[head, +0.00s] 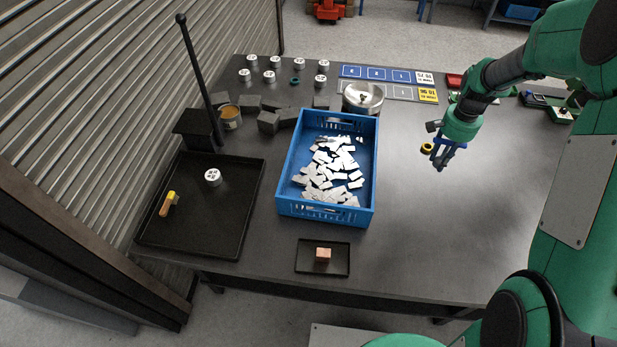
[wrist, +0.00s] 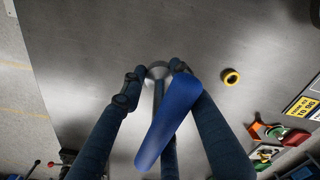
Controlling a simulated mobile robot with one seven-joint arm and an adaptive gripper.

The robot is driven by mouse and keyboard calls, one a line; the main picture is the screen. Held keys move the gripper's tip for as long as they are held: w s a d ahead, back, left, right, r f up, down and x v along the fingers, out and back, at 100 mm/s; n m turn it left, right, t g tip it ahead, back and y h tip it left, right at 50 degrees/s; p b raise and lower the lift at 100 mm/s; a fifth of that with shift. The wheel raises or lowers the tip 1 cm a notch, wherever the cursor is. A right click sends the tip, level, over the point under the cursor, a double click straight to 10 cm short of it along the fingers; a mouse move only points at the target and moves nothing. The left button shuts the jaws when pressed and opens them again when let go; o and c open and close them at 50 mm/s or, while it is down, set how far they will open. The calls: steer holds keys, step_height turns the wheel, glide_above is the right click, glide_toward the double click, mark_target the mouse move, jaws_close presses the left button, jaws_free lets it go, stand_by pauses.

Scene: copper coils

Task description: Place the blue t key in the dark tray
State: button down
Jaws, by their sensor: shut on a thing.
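The blue T key (wrist: 170,122) is in my gripper (wrist: 157,74). In the wrist view its thick blue bar runs slanting between the fingers and its thin stem lies partly behind it. In the head view my gripper (head: 441,158) is above the right part of the table, with blue of the key (head: 452,144) showing at it. The large dark tray (head: 235,215) lies at the table's left end, far from my gripper. It holds a white cylinder with dark marks (head: 213,176) and a yellow and orange-brown handled tool (head: 168,203).
A blue crate (head: 327,212) of pale blocks stands between my gripper and the large tray. A smaller dark tray (head: 311,264) with a copper-coloured block (head: 323,254) lies at the front. A black post (head: 197,75) rises behind the large tray. A yellow ring (head: 427,148) lies near my gripper.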

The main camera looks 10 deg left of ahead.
steer(key=w+a+p, duration=0.1)
steer(key=w+a, duration=0.1)
steer(key=a, duration=0.9)
steer(key=w+a+p, duration=0.1)
steer(key=w+a, duration=0.2)
steer(key=a, duration=0.9)
steer(key=s+a+p, duration=0.1)
steer(key=s+a, duration=0.1)
steer(key=a, duration=1)
steer(key=s+a+p, duration=0.1)
steer(key=s+a, duration=0.1)
steer(key=a, duration=0.9)
steer(key=s+a+m+p, duration=0.1)
steer(key=s+a+p, duration=0.1)
steer(key=s+a, duration=1)
steer(key=s+a+m+p, duration=0.1)
steer(key=s+a, duration=0.5)
steer(key=a, duration=1.1)
step_height(320, 180, down, 11)
steer(key=shift+w+f, duration=0.15)
steer(key=shift+a, duration=0.15)
steer(key=w+a, duration=0.3)
steer(key=a, duration=0.1)
steer(key=w+a+f, duration=0.1)
steer(key=w+a, duration=0.2)
steer(key=a, duration=0.1)
steer(key=w+a, duration=0.4)
steer(key=shift+a+f, duration=0.15)
steer(key=shift+f, duration=0.1)
